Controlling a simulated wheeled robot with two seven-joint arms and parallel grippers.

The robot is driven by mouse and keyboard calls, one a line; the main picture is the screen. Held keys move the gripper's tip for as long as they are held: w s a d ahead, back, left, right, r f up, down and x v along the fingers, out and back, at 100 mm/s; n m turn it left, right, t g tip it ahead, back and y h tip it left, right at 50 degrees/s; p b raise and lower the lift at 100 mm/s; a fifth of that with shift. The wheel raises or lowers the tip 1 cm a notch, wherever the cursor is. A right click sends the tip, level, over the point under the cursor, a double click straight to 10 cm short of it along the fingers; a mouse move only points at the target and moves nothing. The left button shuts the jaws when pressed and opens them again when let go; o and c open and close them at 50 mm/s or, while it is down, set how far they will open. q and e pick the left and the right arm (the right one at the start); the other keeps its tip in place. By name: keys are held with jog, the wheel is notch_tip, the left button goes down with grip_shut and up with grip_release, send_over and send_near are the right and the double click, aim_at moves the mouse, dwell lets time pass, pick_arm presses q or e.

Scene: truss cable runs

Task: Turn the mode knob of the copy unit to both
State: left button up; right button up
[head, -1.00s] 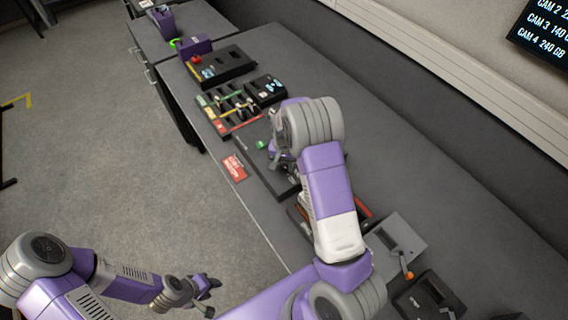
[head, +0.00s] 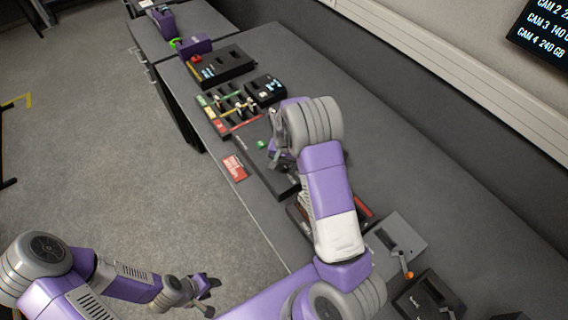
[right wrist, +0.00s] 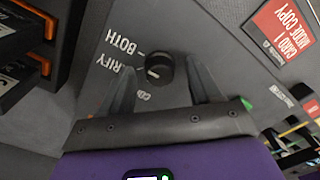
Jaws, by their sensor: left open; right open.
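The copy unit (head: 257,172) is a long dark box on the bench, partly hidden behind my right arm in the head view. Its mode knob (right wrist: 158,70) is black and round with a short white mark, on the dark panel in the right wrist view. BOTH and part of VERIFY are printed left of it, and part of another label is below. My right gripper (right wrist: 161,82) is open, one finger on each side of the knob with gaps visible; contact is not seen. My left gripper (head: 207,285) is open and empty, low over the floor side.
A red card (head: 234,168) reading CARD 1 MODE COPY lies beside the unit; it also shows in the right wrist view (right wrist: 284,24). Several dark devices and a cable tray (head: 229,106) stand farther up the bench. A grey box with an orange-tipped lever (head: 402,252) stands nearer.

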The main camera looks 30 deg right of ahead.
aim_at(284, 165)
notch_tip(284, 165, up, 8)
jog(key=shift+f+p, duration=0.15)
jog(key=shift+p, duration=0.2)
dwell(0.4)
